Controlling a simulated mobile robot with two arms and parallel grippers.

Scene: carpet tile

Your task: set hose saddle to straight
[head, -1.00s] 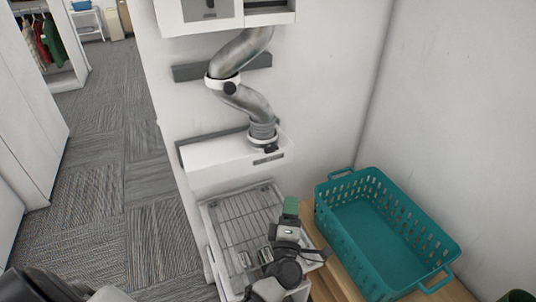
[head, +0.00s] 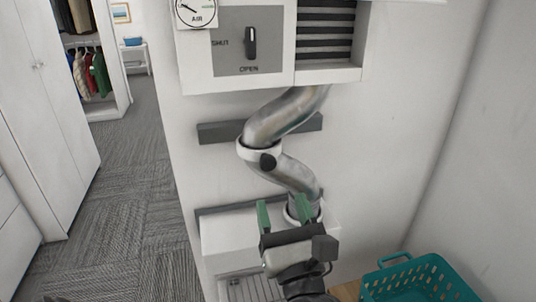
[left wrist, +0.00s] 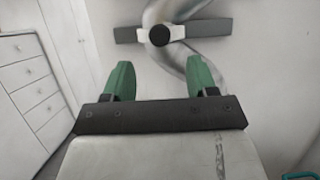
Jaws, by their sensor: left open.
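The hose saddle is a white ring with a dark round knob (head: 267,161) around the middle of a bent grey metal hose (head: 295,113), in front of a dark rail (head: 222,132) on the wall. The hose is bent sideways at the saddle. The saddle also shows at the top of the left wrist view (left wrist: 160,36). My left gripper (head: 284,212) has green fingers, is open and empty, and stands below the saddle, apart from it. It hides part of the hose's lower end. My right gripper is not in view.
A wall box (head: 236,48) with a SHUT/OPEN switch and a vent is above. A white ledge (head: 225,235) and a wire rack (head: 250,290) are below. A teal basket (head: 420,280) stands at lower right. Carpeted floor (head: 130,220) is free at left.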

